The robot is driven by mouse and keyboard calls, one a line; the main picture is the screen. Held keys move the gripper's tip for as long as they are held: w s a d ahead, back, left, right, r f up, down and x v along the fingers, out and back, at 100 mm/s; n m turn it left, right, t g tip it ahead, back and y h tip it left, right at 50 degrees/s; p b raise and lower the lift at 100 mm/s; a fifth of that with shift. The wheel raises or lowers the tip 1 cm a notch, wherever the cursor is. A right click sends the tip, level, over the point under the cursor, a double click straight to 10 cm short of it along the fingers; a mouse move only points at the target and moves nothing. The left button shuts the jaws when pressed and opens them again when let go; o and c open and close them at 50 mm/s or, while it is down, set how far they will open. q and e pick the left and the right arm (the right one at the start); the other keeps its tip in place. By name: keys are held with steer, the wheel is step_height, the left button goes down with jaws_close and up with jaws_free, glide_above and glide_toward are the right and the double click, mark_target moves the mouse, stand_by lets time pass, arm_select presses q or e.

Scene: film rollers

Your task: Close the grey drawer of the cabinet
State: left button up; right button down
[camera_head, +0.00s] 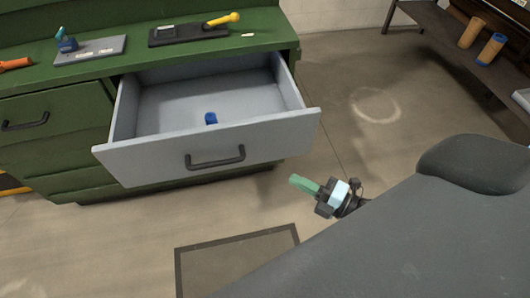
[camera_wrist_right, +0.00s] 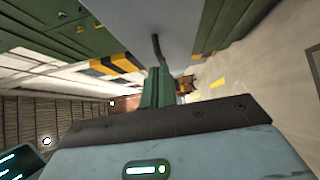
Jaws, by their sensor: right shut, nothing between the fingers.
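The grey drawer (camera_head: 165,163) of the green cabinet (camera_head: 68,105) stands pulled well out, with a dark bar handle (camera_head: 215,158) on its front. A small blue object (camera_head: 211,118) lies inside it. My right gripper (camera_head: 303,184) is in front of the drawer's right end, lower than the front panel, with its green fingers shut and empty. It looks apart from the panel. In the right wrist view the shut fingers (camera_wrist_right: 157,88) point toward the grey drawer front (camera_wrist_right: 175,25) and its dark handle (camera_wrist_right: 158,48). My left gripper is not in view.
Tools lie on the cabinet top, among them a yellow-handled one (camera_head: 222,19) on a black tray and a blue one (camera_head: 67,44) on a grey tray. A dark shelf (camera_head: 440,32) with orange and blue rollers stands at the far right. The floor between is clear.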

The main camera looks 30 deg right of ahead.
glide_toward(253, 147)
steer(key=w+a, duration=0.1)
steer(key=a, duration=0.3)
steer(key=w, duration=0.3)
steer(key=shift+d+r+p, duration=0.15)
steer(key=shift+d+p, duration=0.2)
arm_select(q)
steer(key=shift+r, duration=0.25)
arm_select(e)
steer(key=shift+w+d, duration=0.15)
steer(key=shift+w, duration=0.4)
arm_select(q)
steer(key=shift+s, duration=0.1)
arm_select(e)
steer(key=shift+w, duration=0.1)
